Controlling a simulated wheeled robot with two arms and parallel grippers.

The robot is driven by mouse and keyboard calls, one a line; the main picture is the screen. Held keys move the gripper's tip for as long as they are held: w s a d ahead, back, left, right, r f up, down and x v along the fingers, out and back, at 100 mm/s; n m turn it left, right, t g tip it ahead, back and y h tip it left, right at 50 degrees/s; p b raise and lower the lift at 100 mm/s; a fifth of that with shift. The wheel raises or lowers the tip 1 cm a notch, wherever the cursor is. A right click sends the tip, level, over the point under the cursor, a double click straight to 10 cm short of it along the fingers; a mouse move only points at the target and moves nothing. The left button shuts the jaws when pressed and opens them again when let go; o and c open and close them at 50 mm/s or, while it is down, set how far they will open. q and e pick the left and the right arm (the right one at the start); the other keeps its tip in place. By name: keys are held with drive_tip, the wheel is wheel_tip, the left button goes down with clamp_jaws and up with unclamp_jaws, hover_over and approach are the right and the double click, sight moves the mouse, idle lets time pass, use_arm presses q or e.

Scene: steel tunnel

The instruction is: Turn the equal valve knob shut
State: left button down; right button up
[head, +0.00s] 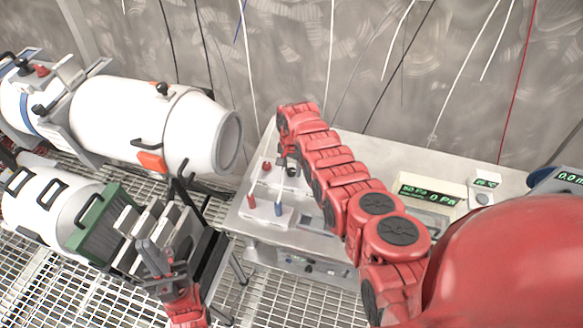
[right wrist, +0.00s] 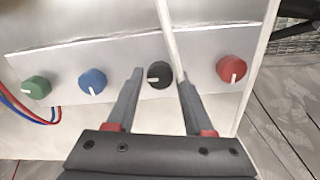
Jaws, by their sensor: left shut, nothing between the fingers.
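In the right wrist view a pale panel (right wrist: 120,62) carries a row of knobs: green (right wrist: 37,87), blue (right wrist: 92,81), black (right wrist: 160,76) and red (right wrist: 231,69). Each has a white pointer mark. No label is readable, so I cannot tell by name which is the equal valve knob. My right gripper (right wrist: 161,80) is open, its fingers on either side of the black knob; contact is unclear. In the head view my right arm reaches over the bench, largely hiding this gripper. My left gripper (head: 158,262) is shut and empty, low at the left.
A red knob (head: 266,167) shows on the steel bench (head: 340,150). Pressure readouts (head: 430,194) stand at its right. White cylinders (head: 150,115) and a green-ended unit (head: 98,222) lie left. A pale thin strip (right wrist: 168,40) crosses near the black knob. Cords hang along the wall.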

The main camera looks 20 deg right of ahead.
clamp_jaws()
drive_tip(key=n+b, duration=0.2)
drive_tip(key=n, duration=0.2)
drive_tip(key=shift+w+f+n, duration=0.1)
drive_tip(key=shift+n, duration=0.3)
drive_tip(key=n+b, duration=0.2)
drive_tip(key=n, duration=0.1)
drive_tip(key=shift+n, duration=0.4)
drive_tip(key=n+b, duration=0.3)
drive_tip(key=n, duration=0.1)
drive_tip(key=shift+f, duration=0.1)
drive_tip(key=n+b, duration=0.3)
drive_tip(key=n, duration=0.2)
drive_tip(key=shift+r+n, duration=0.2)
drive_tip(key=shift+n, duration=0.1)
